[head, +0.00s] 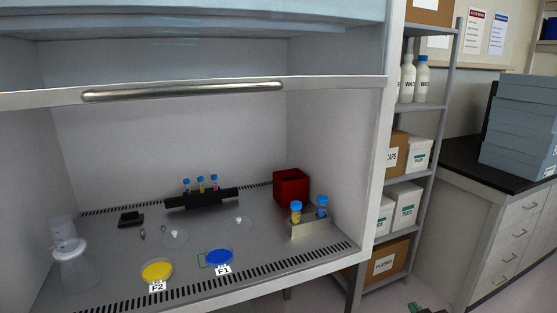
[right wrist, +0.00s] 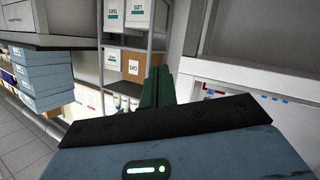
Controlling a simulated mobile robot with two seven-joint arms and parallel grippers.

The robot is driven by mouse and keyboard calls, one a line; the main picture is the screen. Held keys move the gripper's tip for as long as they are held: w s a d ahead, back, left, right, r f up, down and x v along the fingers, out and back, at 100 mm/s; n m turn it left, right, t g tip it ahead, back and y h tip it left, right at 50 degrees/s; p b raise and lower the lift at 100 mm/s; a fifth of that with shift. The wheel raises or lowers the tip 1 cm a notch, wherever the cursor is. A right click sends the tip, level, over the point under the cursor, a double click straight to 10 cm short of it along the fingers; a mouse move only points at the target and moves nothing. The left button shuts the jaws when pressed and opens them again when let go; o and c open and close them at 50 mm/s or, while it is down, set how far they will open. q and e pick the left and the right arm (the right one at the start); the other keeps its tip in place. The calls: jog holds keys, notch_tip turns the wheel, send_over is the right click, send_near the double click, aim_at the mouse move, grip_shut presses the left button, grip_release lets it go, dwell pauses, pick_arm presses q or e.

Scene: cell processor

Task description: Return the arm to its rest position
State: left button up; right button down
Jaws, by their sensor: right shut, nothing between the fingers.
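My right gripper (right wrist: 157,72) shows in the right wrist view as two dark green fingers side by side, shut and empty. Behind the fingers in that view are shelves with boxes. In the head view only a small green part of my right gripper (head: 424,309) shows at the bottom edge. It is in front of the shelf unit, outside the cabinet and touching nothing that I can see. My left gripper is in neither view.
The cabinet (head: 170,130) is open at the front and holds yellow (head: 156,271) and blue (head: 219,257) dishes, a flask (head: 72,262), a black tube rack (head: 202,199), a red bin (head: 291,187) and a metal holder (head: 310,228). A shelf unit (head: 419,107) and drawers (head: 518,220) stand right.

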jog(key=s+a+f+g+y, duration=0.1)
jog(key=s+a+f, duration=0.4)
jog(key=s+f, duration=0.35)
jog(key=s+a+f+g, duration=0.1)
jog(key=s+a+f, duration=0.1)
jog(key=s, duration=0.9)
jog(key=s+a+f+g+y, duration=0.1)
jog(key=s+a, duration=0.4)
jog(key=s, duration=0.6)
jog(key=s+a+f+m+g+y, duration=0.1)
jog(key=s+a+f, duration=0.3)
jog(key=s, duration=0.7)
jog(key=shift+g, duration=0.8)
